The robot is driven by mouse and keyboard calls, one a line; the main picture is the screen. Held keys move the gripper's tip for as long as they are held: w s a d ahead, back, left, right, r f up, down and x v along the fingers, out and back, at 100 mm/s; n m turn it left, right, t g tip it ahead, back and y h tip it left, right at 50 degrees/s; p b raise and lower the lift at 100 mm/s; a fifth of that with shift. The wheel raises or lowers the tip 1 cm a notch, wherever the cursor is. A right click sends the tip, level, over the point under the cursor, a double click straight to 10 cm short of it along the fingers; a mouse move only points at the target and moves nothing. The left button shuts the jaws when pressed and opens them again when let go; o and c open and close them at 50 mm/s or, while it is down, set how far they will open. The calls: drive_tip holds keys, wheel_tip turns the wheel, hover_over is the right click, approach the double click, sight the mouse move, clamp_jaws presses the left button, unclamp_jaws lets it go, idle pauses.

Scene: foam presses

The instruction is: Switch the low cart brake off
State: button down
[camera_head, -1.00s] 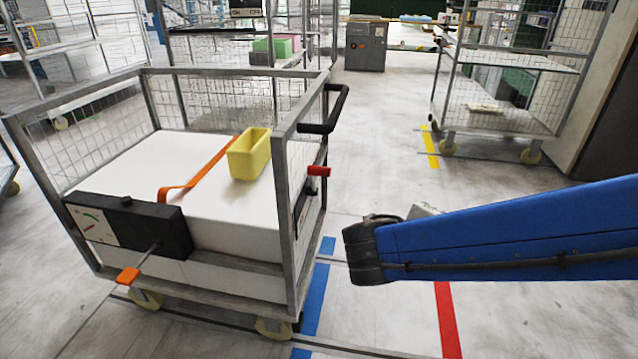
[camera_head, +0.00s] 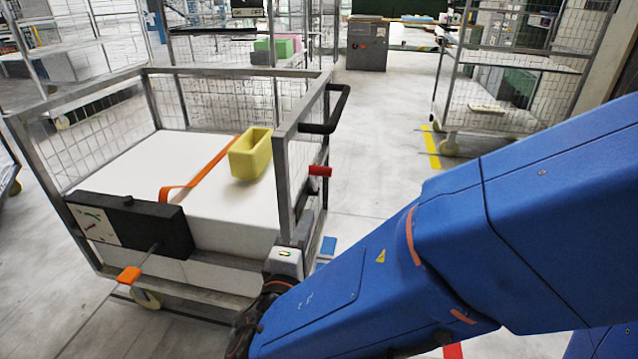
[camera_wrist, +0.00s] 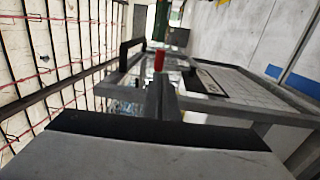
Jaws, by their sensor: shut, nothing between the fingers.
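The low cart (camera_head: 215,265) is a grey mesh-sided frame holding a big white block. On its front is a black box (camera_head: 135,222) with a white plate (camera_head: 92,225) bearing green and red marks. An orange-tipped lever (camera_head: 129,274) sticks out from it, down and to the left. A red grip (camera_head: 320,171) sits on the cart's right end; a red grip also shows in the wrist view (camera_wrist: 159,58). My gripper (camera_wrist: 160,84) is shut and empty, pointing toward that red grip; I cannot tell whether they touch. In the head view its fingers are hard to make out near the front right post.
A yellow open box (camera_head: 250,155) and an orange strap (camera_head: 195,175) lie on the white block. A black push handle (camera_head: 332,110) stands out at the cart's right end. Mesh trolleys (camera_head: 510,95) stand behind on the right. The floor between is clear.

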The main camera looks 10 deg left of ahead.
sight(322, 170)
drive_tip(key=shift+a, duration=0.1)
idle(0.3)
drive_tip(key=w, duration=0.9)
drive_tip(key=w+r, duration=0.1)
drive_tip(key=w, duration=0.4)
drive_tip(key=shift+r, duration=0.1)
drive_tip(key=shift+w+r+g, duration=0.55)
drive_tip(key=shift+g, duration=0.05)
drive_tip(key=shift+w+r+g, duration=0.45)
drive_tip(key=shift+w+g, duration=0.05)
drive_tip(key=shift+w, duration=0.2)
drive_tip(key=shift+w+r+g, duration=0.4)
drive_tip(key=shift+w+g, duration=0.1)
drive_tip(key=shift+w, duration=0.15)
drive_tip(key=w+r, duration=0.1)
drive_tip(key=w, duration=0.6)
drive_tip(key=shift+w+r, duration=0.35)
